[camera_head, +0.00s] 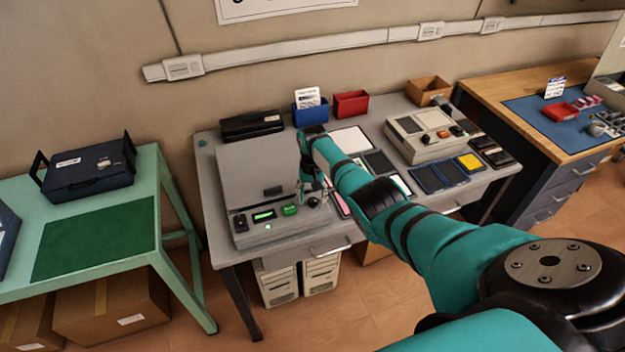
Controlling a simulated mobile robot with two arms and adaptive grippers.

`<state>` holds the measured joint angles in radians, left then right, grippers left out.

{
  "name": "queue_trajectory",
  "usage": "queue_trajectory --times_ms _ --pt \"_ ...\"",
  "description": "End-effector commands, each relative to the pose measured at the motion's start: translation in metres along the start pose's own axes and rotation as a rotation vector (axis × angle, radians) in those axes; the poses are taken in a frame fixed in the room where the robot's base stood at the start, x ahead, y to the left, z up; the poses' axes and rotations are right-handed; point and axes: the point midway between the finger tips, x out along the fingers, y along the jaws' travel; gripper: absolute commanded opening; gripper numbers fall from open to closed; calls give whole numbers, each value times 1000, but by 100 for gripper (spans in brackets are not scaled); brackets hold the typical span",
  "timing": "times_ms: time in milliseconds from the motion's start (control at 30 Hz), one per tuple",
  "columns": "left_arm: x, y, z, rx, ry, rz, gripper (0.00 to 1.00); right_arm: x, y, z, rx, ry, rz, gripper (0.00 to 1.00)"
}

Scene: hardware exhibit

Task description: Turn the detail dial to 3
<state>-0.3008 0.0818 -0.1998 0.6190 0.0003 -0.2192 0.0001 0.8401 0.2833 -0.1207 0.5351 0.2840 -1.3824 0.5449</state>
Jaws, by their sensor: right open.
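A light grey device (285,232) with a tall lid or panel (258,170) stands at the left of the grey table. Its front shows a lit green display (264,215), a green button (290,210), a black switch (240,222) and a dark round knob (313,202), which may be the detail dial. I cannot read any marks or its setting. My right arm reaches across the table from the lower right. My right gripper (311,190) is open, pointing down at the knob from just above; I cannot tell if it touches. My left gripper is out of view.
A second beige device (425,135) stands at the right of the table. Blue (311,113) and red bins (351,104) and a black case (251,125) line the back. Several flat pads lie between the devices. A green table (110,190) is at left.

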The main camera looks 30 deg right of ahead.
Motion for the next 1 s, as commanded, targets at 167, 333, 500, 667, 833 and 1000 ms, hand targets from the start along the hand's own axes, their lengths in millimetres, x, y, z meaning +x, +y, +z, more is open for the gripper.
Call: queue_trajectory --times_ms 167,333,500,667,833,1000 --pt "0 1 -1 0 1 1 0 -31 0 -1 -1 5 -3 51" --pt "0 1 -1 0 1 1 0 -69 0 -1 0 5 -2 51" --pt "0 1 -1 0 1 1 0 -96 0 0 0 3 -1 51" --pt "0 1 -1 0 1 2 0 -107 0 0 1 1 0 51" --pt "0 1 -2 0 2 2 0 -108 0 0 1 0 0 51" --pt "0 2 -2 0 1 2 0 -108 0 0 1 1 0 51"
